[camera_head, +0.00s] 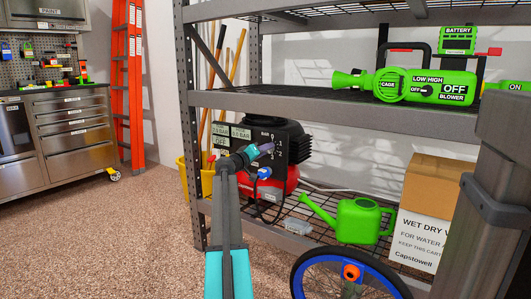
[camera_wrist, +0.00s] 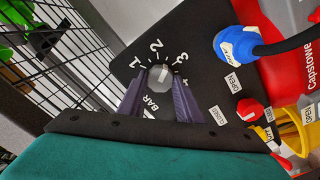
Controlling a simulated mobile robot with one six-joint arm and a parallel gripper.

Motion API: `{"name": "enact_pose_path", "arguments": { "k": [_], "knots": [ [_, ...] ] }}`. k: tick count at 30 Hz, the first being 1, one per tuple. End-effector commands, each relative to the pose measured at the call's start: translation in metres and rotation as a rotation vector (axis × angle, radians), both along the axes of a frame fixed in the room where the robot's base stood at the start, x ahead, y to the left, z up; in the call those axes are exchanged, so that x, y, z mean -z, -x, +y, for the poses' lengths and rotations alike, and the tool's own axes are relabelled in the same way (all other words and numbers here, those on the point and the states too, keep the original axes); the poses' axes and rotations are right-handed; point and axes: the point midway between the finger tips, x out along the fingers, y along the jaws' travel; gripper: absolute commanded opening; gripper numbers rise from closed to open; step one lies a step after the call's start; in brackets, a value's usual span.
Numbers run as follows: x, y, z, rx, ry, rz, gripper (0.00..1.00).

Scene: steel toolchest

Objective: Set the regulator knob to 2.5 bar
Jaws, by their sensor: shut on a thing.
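The regulator knob (camera_wrist: 160,77) is small and grey, set in a dark panel on the compressor. In the wrist view, a dial marked 1, 2, 3 and 4 with the word BAR surrounds it. A pale mark on the knob appears to point between 2 and 3, but its exact setting is too small to tell. My gripper (camera_wrist: 160,90) is shut on the knob, one purple finger on each side. In the head view, my gripper (camera_head: 262,150) is at the front of the red and black compressor (camera_head: 292,178) and hides the knob.
Small displays reading in BAR (camera_head: 231,132) and an OFF label sit left of my gripper. A blue fitting (camera_wrist: 237,44) with a black hose and a red valve (camera_wrist: 249,109) are close on the right in the wrist view. The shelf (camera_head: 340,103) hangs above.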

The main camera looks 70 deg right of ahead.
Motion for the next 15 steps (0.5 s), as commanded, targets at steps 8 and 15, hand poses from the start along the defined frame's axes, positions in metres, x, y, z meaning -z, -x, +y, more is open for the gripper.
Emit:
{"name": "enact_pose_path", "arguments": {
  "k": [8,15],
  "knots": [
    [0.0031,0.0022,0.0012,0.006,-0.005,-0.001,0.40],
    [0.0013,0.0012,0.0006,0.004,-0.002,0.000,0.50]
  ]
}}
